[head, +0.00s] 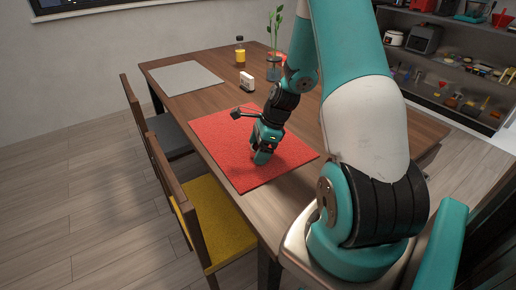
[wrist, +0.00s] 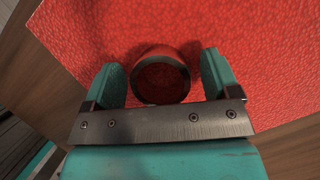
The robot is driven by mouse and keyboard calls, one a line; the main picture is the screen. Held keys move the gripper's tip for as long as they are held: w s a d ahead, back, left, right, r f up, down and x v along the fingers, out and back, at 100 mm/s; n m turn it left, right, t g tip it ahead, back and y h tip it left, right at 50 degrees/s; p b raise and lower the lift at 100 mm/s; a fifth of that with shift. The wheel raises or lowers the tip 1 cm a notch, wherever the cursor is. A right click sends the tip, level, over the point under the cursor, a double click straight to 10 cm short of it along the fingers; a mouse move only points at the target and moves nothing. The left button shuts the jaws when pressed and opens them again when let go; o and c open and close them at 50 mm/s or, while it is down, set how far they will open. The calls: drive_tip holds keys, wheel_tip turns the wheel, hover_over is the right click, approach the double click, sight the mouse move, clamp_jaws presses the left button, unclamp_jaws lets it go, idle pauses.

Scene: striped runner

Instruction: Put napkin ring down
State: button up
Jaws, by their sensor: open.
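The napkin ring (wrist: 160,99) is a dark, shiny ring in the wrist view, with the red mat showing through its opening. It is at the red mat (wrist: 88,36), between the two teal fingers of my gripper (wrist: 163,76). The fingers are open, with a gap visible on each side of the ring. In the head view my gripper (head: 263,156) points down over the red mat (head: 240,180), and the ring is hidden there.
A grey mat (head: 185,77) lies at the far left of the wooden table (head: 210,105). A yellow-seated chair (head: 216,220) is at the table's left side.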

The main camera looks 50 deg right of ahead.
drive_tip(key=shift+r, duration=0.1)
drive_tip(key=p+v, duration=0.1)
drive_tip(key=v, duration=1.1)
drive_tip(key=a+r+n+g, duration=0.1)
drive_tip(key=a+r+n, duration=0.3)
drive_tip(key=a+n, duration=0.5)
drive_tip(key=a+r+n, duration=0.4)
drive_tip(key=a+n, duration=0.2)
drive_tip(key=a, duration=0.5)
drive_tip(key=s+a+r+n+g, duration=0.1)
drive_tip(key=s+a+r+n, duration=0.1)
drive_tip(key=s+a+n, duration=0.5)
drive_tip(key=s+a+r+n, duration=0.2)
drive_tip(key=s+a+n, duration=0.5)
drive_tip(key=n, duration=0.3)
drive_tip(key=shift+a+r+n+g+y, duration=0.4)
drive_tip(key=shift+a, duration=0.15)
drive_tip(key=shift+c, duration=0.2)
